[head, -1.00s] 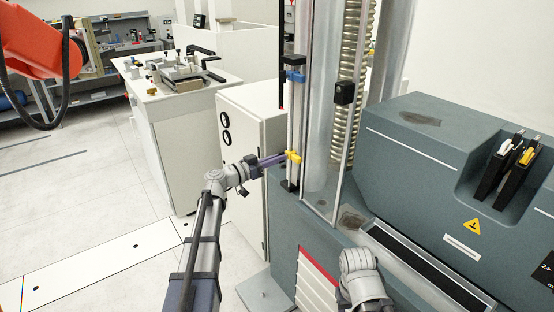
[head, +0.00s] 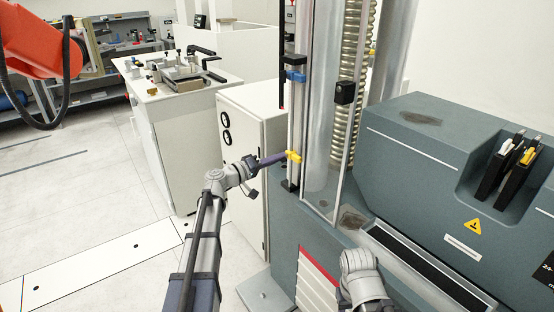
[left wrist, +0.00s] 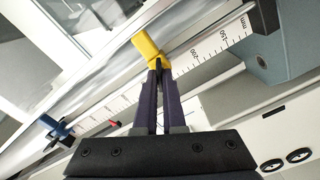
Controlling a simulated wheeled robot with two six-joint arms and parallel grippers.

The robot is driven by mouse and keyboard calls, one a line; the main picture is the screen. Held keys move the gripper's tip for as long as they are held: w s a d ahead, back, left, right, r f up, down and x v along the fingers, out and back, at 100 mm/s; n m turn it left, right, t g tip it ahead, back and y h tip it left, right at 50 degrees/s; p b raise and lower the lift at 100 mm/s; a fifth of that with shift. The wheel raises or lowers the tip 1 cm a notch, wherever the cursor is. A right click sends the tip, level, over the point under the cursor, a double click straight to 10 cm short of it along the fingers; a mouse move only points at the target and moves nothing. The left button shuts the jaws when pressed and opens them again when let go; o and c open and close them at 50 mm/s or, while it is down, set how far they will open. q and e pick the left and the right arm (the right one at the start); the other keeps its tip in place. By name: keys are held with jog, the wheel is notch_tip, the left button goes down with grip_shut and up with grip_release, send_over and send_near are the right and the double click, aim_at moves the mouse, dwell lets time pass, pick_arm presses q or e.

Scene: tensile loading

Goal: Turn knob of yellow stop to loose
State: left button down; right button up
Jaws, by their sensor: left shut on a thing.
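The yellow stop (head: 293,156) sits low on the upright scaled rod at the left side of the testing machine. In the left wrist view, the yellow stop (left wrist: 149,47) is at the tips of my left gripper (left wrist: 160,72). The purple fingers are close together, shut on the stop's knob, which they mostly hide. In the head view my left gripper (head: 286,156) reaches the stop from the left. My right arm shows at the bottom, but its gripper is out of view.
A blue stop (head: 295,76) sits higher on the same rod; it also shows in the left wrist view (left wrist: 54,128). A black block (head: 345,92) is on the machine's front post. A white cabinet (head: 245,120) stands behind my left arm.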

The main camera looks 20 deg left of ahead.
pick_arm(q)
jog(key=n, duration=0.5)
jog(key=shift+f+n, duration=0.1)
jog(key=shift+n, duration=0.3)
dwell(0.4)
jog(key=c, duration=1)
grip_release()
jog(key=v, duration=0.8)
